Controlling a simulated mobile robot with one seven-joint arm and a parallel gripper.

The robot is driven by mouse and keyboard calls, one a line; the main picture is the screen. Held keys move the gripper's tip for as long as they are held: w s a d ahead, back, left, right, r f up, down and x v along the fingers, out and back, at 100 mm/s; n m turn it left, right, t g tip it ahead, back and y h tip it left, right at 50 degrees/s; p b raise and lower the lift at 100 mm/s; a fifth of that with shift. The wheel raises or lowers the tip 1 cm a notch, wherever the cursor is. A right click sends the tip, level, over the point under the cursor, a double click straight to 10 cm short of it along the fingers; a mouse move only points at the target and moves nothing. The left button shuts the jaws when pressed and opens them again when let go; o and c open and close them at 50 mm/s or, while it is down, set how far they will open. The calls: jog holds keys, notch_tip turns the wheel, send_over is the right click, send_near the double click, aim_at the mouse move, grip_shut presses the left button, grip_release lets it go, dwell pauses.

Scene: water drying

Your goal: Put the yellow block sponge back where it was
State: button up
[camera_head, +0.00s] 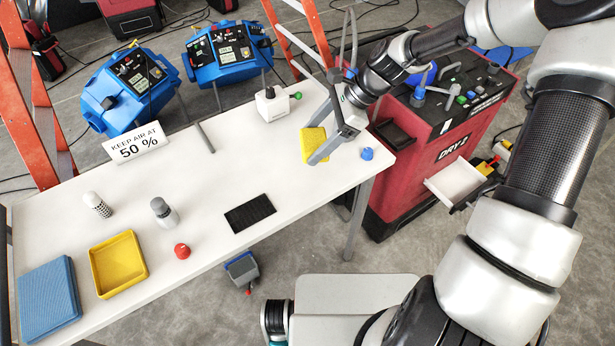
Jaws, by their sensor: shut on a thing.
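The yellow block sponge (312,143) is at the right end of the white table, with part of it hidden behind a gripper finger. My gripper (322,138) reaches down from the right and is shut on the sponge. I cannot tell whether the sponge touches the tabletop or is held slightly above it. A shallow yellow tray (120,288) lies empty at the left of the table.
The red DRY 2 machine (425,170) stands close right.

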aim_at(310, 147)
jog(key=m+t, duration=0.1)
jog(key=w+a+m+t, duration=0.1)
jog(key=m, duration=0.1)
jog(key=shift+w+r+b, duration=0.1)
jog(key=shift+r+b, duration=0.25)
jog(key=shift+b, duration=0.05)
jog(key=shift+m, duration=0.3)
notch_tip(310, 147, down, 5)
jog(key=shift+w+f+b, duration=0.1)
jog(key=shift+w+b, duration=0.05)
jog(key=shift+b, duration=0.25)
jog(key=shift+f+b, duration=0.3)
jog(key=shift+f, duration=1.8)
jog(key=shift+f, duration=0.15)
jog(key=o, duration=1.4)
jog(key=p+v, duration=0.2)
jog(key=v, duration=1)
jog(key=shift+a, duration=0.1)
